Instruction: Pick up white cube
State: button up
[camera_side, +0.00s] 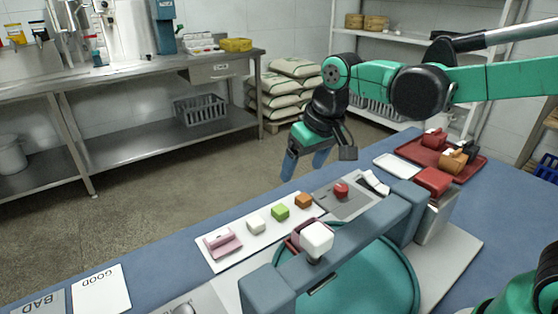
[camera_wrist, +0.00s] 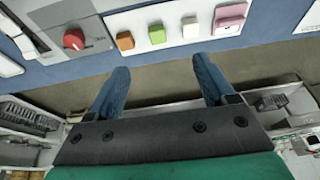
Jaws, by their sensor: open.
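The small white cube (camera_side: 257,224) sits on a white board (camera_side: 222,262) on the blue table, between a pink block (camera_side: 222,243) and a green cube (camera_side: 280,212). In the wrist view the white cube (camera_wrist: 190,27) is near the top, beyond my fingertips. My gripper (camera_side: 304,166) is open and empty, fingers pointing down, above and just past the table's far edge. Its two blue fingers also show in the wrist view (camera_wrist: 160,66), apart with only floor between them. The cube is clear of the fingers.
An orange cube (camera_side: 304,200) stands beside the green one. A red knob (camera_side: 341,190) sits on a grey plate. A blue-grey frame with a larger white block (camera_side: 316,237) on top stands over a teal round vessel (camera_side: 375,285). A red tray (camera_side: 470,165) holds mugs at right.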

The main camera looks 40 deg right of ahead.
jog(key=g, duration=0.2)
send_near(255, 220)
jog(key=f, duration=0.1)
jog(key=w+f+g, duration=0.1)
jog(key=f, duration=0.1)
jog(key=shift+w, duration=0.2)
jog(key=shift+a+f+g, duration=0.15)
jog(key=shift+f+g, duration=0.15)
jog(key=shift+f, duration=2.85)
grip_shut()
jog(key=shift+r, duration=0.1)
